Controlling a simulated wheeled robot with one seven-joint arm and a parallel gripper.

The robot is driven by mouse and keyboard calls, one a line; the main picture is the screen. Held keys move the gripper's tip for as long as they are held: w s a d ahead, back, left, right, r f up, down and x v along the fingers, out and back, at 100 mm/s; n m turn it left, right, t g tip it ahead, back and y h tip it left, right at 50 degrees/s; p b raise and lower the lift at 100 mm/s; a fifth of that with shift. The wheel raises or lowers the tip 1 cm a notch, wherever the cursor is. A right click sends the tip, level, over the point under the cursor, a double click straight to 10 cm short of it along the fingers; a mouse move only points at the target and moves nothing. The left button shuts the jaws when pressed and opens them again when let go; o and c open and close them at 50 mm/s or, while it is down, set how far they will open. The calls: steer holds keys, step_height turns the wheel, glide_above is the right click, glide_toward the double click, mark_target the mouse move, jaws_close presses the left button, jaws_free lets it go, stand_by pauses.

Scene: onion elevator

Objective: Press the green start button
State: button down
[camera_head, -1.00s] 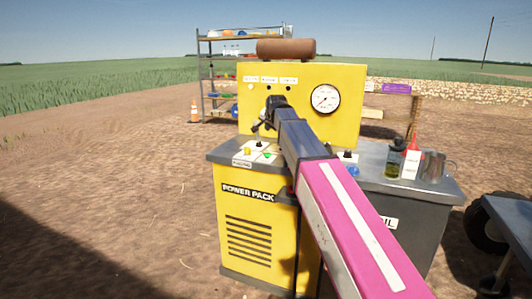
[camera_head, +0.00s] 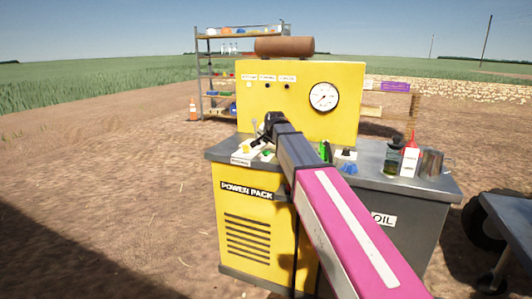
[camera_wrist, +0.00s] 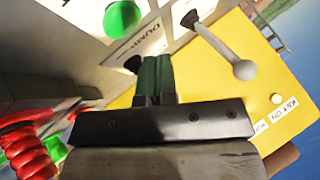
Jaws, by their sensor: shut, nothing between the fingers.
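A round green button or knob (camera_wrist: 122,18) shows at the top of the wrist view, on a light panel with a partly readable label. My gripper (camera_wrist: 157,62) has its dark green fingers together with nothing between them. The fingertips are below the green button in that picture, with a visible gap between them. In the head view, my arm's end is over the left part of the console top and hides most of the fingers and the controls there. I cannot tell the fingers' height above the panel.
A grey lever with a ball knob (camera_wrist: 245,70) stands close right of the fingers in the wrist view. Red coils (camera_wrist: 30,150) lie at left. The yellow power pack (camera_head: 245,235) carries a gauge (camera_head: 323,96). Bottles and a metal jug (camera_head: 431,163) stand on the right counter.

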mark_target(267, 151)
steer(key=shift+f, duration=0.8)
steer(key=shift+f, duration=0.15)
stand_by(1.5)
steer(key=shift+f, duration=0.25)
steer(key=shift+f, duration=0.6)
stand_by(0.8)
steer(key=shift+r, duration=1)
steer(key=shift+r, duration=0.15)
steer(key=shift+r, duration=2.4)
